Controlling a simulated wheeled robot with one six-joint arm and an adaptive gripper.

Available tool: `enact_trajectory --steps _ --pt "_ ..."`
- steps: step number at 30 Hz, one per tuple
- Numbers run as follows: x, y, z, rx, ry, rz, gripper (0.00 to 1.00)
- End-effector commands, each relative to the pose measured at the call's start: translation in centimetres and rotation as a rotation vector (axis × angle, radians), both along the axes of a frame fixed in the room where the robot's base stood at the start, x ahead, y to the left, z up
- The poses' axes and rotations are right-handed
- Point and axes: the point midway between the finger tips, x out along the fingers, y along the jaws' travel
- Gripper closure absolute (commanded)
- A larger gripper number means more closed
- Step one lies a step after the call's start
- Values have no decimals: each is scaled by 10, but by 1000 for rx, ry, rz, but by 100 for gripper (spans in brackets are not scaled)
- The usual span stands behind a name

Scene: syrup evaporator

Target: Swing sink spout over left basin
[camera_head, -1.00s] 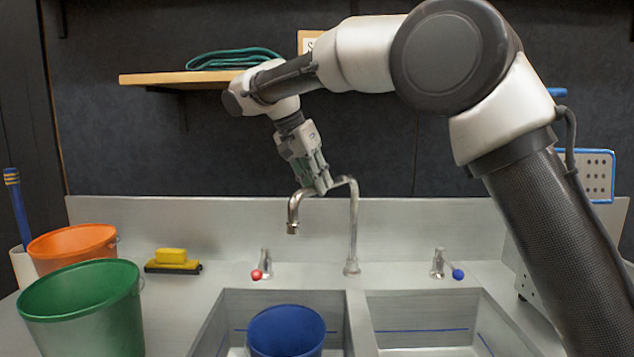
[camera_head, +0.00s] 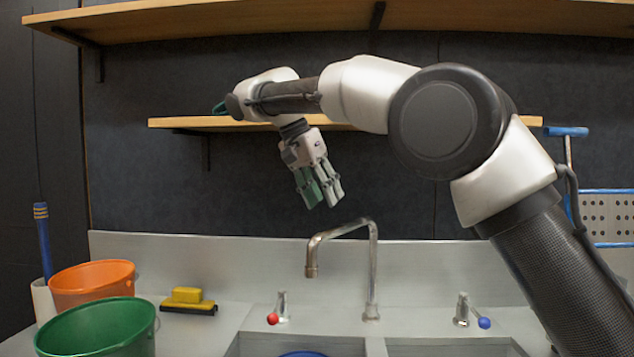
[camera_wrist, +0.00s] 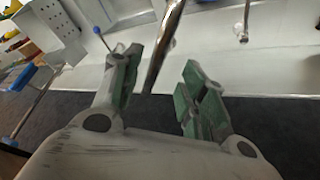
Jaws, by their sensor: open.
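The chrome sink spout (camera_head: 342,232) rises from the back of the sink and bends left, its outlet (camera_head: 311,270) hanging toward the left basin (camera_head: 290,345). My gripper (camera_head: 321,203) is open and empty, above the spout with its fingers pointing down. In the head view a gap shows between the fingertips and the spout. In the wrist view the chrome pipe (camera_wrist: 165,45) shows beyond and between the open fingers (camera_wrist: 160,85). The right basin (camera_head: 450,348) is only partly in view.
A red-knobbed tap (camera_head: 278,308) and a blue-knobbed tap (camera_head: 468,312) flank the spout. A blue bucket (camera_head: 303,354) sits in the left basin. Orange (camera_head: 92,284) and green (camera_head: 98,328) buckets and a yellow brush (camera_head: 188,300) stand left. A wooden shelf (camera_head: 220,122) is behind my wrist.

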Motion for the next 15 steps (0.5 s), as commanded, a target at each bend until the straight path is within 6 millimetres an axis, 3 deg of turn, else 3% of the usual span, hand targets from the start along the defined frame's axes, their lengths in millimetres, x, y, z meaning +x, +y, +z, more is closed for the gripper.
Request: enact_trajectory --steps 6,15 --pt "-6 12 28 1 0 0 57" --pt "-8 14 35 -1 1 1 57"
